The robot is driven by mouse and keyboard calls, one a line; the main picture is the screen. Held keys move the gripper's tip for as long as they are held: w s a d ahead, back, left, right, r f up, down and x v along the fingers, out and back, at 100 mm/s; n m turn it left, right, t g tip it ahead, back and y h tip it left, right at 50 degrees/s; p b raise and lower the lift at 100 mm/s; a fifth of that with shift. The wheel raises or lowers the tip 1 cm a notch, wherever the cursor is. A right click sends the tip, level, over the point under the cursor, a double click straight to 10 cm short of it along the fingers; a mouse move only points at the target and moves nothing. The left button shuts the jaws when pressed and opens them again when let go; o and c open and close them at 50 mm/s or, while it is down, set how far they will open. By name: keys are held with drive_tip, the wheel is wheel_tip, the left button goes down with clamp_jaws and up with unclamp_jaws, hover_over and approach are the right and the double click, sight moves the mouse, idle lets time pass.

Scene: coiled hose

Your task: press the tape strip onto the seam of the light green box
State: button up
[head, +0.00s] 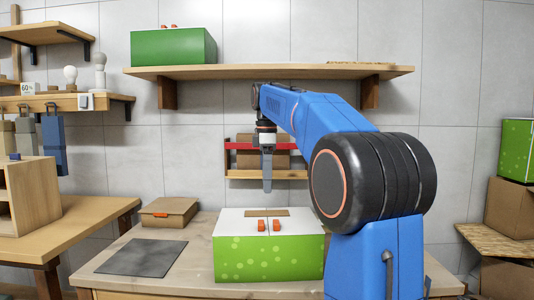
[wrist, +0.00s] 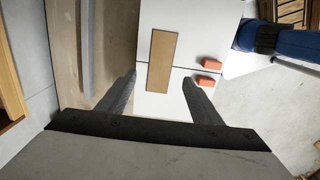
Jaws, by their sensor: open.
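The light green box (head: 266,258) stands on the wooden table, with a white top of two flaps that also shows in the wrist view (wrist: 200,45). A thin dark seam (wrist: 205,71) runs between the flaps. The tan tape strip (head: 267,212) lies across the seam toward the back of the top; it also shows in the wrist view (wrist: 163,60). I cannot tell whether it is stuck flat. My gripper (head: 267,188) points down above the back of the box, apart from it. In the wrist view its fingers (wrist: 160,83) are spread and empty, either side of the strip's near end.
Two orange-red tabs (head: 268,225) sit on the box top, either side of the seam. A small cardboard box (head: 168,212) and a dark grey mat (head: 143,257) lie left. A wall rack (head: 240,174) stands behind my gripper. A shelf (head: 330,71) with a green box is above.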

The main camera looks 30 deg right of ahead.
wheel_tip(320, 180, up, 9)
idle(0.3)
idle(0.5)
